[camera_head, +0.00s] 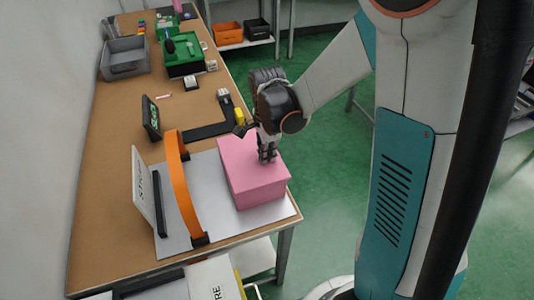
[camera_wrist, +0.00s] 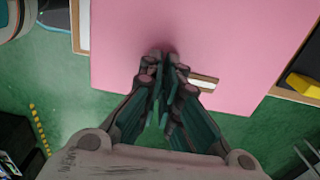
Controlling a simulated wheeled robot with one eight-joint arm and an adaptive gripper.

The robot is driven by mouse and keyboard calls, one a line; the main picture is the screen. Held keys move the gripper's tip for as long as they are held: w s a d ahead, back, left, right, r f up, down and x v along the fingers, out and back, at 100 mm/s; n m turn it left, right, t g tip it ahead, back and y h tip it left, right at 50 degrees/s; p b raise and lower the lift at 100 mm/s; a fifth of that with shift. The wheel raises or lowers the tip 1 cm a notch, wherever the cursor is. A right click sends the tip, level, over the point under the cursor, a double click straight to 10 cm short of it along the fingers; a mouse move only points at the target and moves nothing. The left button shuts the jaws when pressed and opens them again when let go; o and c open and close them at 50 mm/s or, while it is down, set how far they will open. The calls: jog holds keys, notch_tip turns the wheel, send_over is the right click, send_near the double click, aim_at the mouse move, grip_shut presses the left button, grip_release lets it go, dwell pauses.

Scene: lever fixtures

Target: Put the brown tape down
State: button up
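I cannot make out a roll of brown tape in either view. My gripper (camera_head: 267,154) points down at the top of the pink box (camera_head: 252,180), near its back right edge. The wrist view shows the gripper (camera_wrist: 165,57) with its fingertips close together and nothing visible between them. The pink box (camera_wrist: 200,30) fills the upper middle of that view. A small tan and white strip (camera_wrist: 204,82) shows just right of the fingers; I cannot tell what it is. Whether the fingertips touch the box is unclear.
The box stands on a grey plate (camera_head: 204,170) on the brown table (camera_head: 110,220). An orange arch (camera_head: 180,185) and a white lettered board (camera_head: 143,188) stand left of it. A black bracket (camera_head: 207,131), a green tray (camera_head: 184,68) and a grey bin (camera_head: 124,70) lie farther back.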

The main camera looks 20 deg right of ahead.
jog(key=o, duration=0.4)
notch_tip(320, 180, up, 12)
jog(key=p, duration=0.4)
jog(key=s+r+n+t, duration=0.3)
jog(key=s+r+n, duration=0.1)
jog(key=s+n, duration=0.3)
jog(key=s+r+n+t, duration=0.4)
jog(key=s+n, duration=0.4)
jog(key=n, duration=0.3)
jog(key=shift+r, duration=0.6)
